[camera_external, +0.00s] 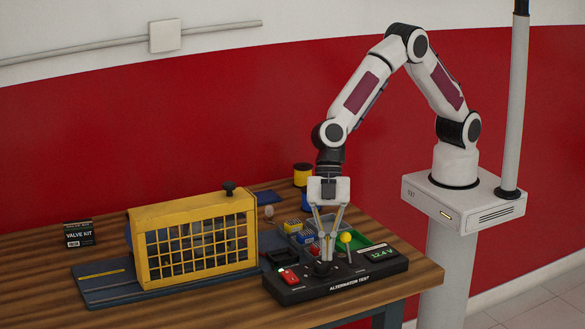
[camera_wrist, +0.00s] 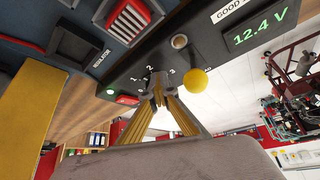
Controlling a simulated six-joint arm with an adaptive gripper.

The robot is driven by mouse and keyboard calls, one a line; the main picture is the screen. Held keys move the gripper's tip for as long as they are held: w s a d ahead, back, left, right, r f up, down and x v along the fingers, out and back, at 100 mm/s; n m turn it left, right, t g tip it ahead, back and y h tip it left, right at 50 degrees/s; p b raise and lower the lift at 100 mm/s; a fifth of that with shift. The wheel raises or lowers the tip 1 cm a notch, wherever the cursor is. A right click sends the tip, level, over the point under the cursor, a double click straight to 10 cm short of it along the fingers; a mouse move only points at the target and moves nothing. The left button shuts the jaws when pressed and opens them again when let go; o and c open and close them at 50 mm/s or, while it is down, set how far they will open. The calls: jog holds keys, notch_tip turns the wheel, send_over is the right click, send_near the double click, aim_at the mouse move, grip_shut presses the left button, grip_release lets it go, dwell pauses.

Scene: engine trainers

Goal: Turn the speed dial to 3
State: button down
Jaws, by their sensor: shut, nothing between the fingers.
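The black alternator test panel (camera_external: 345,288) lies near the table's front right edge. Its speed dial (camera_external: 322,268) is a small dark knob right below my gripper (camera_external: 326,254). In the wrist view, my gripper (camera_wrist: 158,90) has its tan fingers converging, shut and empty, at the dial. The fingertips overlap the dial there; I cannot tell whether they touch it. The numbers 1, 2 and 3 (camera_wrist: 172,71) show around the dial. The fingers hide much of the knob, so its pointed setting cannot be read.
A yellow ball-topped lever (camera_external: 346,237) stands close to the right of my fingers. A red switch (camera_external: 288,276) is on the panel's left, and a display (camera_external: 372,253) reads 12.4 V. A yellow caged unit (camera_external: 195,240) stands left; parts bins (camera_external: 368,237) lie behind.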

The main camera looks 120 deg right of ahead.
jog(key=shift+r, duration=0.1)
jog(key=shift+s+d, duration=0.25)
dwell(0.4)
jog(key=shift+r, duration=0.1)
jog(key=shift+r, duration=2.85)
jog(key=shift+w+d+r, duration=0.25)
jog(key=shift+w+d, duration=0.05)
jog(key=shift+w, duration=0.35)
jog(key=shift+w+d+r, duration=0.25)
jog(key=shift+w, duration=0.4)
jog(key=shift+f, duration=0.2)
jog(key=shift+f, duration=3.3)
